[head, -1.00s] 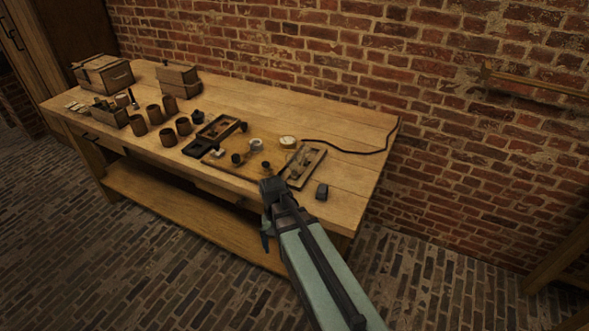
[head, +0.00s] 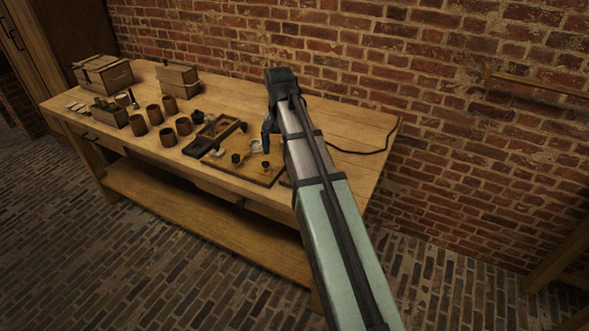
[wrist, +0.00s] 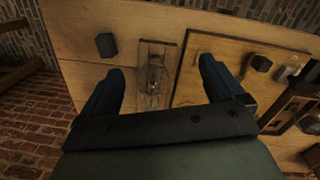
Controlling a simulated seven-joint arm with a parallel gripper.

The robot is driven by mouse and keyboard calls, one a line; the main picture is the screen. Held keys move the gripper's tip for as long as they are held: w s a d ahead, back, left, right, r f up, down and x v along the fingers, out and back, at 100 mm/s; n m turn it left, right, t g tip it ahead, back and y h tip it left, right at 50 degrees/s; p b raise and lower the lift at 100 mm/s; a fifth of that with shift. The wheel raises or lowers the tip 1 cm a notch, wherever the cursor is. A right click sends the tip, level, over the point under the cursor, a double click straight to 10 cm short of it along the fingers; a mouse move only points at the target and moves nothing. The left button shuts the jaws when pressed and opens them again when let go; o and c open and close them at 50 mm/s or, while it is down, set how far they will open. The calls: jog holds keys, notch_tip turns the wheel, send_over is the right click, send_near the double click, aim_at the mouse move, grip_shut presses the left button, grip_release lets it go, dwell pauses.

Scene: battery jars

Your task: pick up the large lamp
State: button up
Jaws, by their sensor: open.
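A clear glass bulb, which looks like the large lamp (wrist: 155,74), lies on a narrow wooden board (wrist: 144,99) in the wrist view. My gripper (wrist: 161,66) is open, with one dark blue finger on each side of the lamp in the picture. The lamp appears below the fingers, apart from them; the exact height gap is hard to tell. Nothing is held. In the head view my gripper (head: 267,132) is over the bench, and my arm hides the lamp and most of its board.
A wooden panel (head: 237,175) with small dark knobs and a white round part lies beside the lamp's board. A small dark block (wrist: 106,45) stands on its other side. Several brown jars (head: 168,137) and wooden boxes stand farther left on the bench (head: 225,96).

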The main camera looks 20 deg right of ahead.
jog(key=w+d+r+m, duration=0.1)
jog(key=w+d+r, duration=0.3)
jog(key=r, duration=0.3)
jog(key=shift+t, duration=0.3)
jog(key=f, duration=0.9)
jog(key=shift+s+d, duration=0.2)
jog(key=shift+s+f, duration=0.15)
jog(key=shift+f, duration=1.15)
jog(key=shift+s+f, duration=0.1)
jog(key=shift+f, duration=1.15)
jog(key=c, duration=1.3)
jog(key=shift+r, duration=0.1)
